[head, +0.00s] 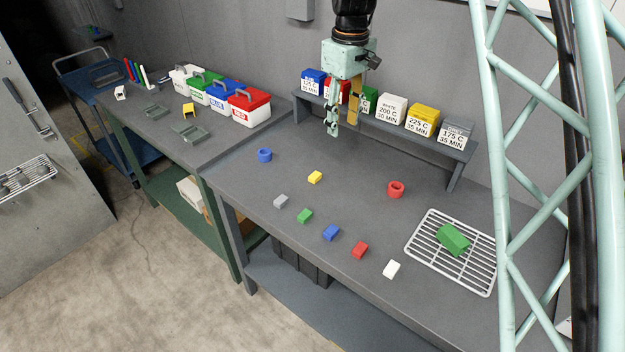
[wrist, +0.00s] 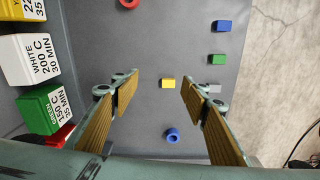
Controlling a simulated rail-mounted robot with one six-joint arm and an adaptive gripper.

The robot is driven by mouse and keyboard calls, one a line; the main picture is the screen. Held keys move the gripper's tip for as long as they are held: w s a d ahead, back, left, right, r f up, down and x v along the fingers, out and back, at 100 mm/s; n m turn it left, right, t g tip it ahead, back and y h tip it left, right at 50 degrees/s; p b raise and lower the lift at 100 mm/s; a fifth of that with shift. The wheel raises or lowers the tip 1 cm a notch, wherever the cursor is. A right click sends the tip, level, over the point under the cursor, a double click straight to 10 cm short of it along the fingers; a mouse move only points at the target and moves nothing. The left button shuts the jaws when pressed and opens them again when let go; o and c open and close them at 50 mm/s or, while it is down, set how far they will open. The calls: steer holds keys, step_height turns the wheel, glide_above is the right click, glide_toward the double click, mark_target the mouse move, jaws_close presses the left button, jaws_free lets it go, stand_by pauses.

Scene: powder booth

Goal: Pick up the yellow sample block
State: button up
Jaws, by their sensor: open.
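The yellow sample block (head: 315,177) lies flat on the dark grey table (head: 330,230), behind the row of other small blocks. It also shows in the wrist view (wrist: 168,84), in the gap between the fingers and beyond their tips. My gripper (head: 333,130) hangs above the table, near the rear shelf, up and to the right of the yellow block in the head view. In the wrist view my gripper (wrist: 158,85) is open and empty, its fingers apart. Nothing touches the yellow block.
Grey (head: 281,201), green (head: 305,216), blue (head: 331,233), red (head: 360,251) and white (head: 391,269) blocks line the front. Blue (head: 264,155) and red (head: 396,189) rings stand nearby. A shelf (head: 455,150) with labelled boxes is behind.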

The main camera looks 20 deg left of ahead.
steer(key=n, duration=0.2)
glide_above(315, 175)
step_height(315, 175, down, 9)
steer(key=shift+w+b, duration=0.25)
steer(key=shift+b, duration=0.15)
steer(key=shift+f, duration=0.15)
steer(key=shift+f+b, duration=0.4)
steer(key=shift+f, duration=3.8)
steer(key=shift+f, duration=0.1)
steer(key=shift+s+f, duration=0.15)
steer(key=shift+f, duration=0.6)
steer(key=shift+s+f, duration=0.1)
steer(key=shift+f, duration=0.65)
steer(key=shift+f+b, duration=0.3)
steer(key=shift+f, duration=0.7)
steer(key=shift+c, duration=0.7)
steer(key=c, duration=0.8)
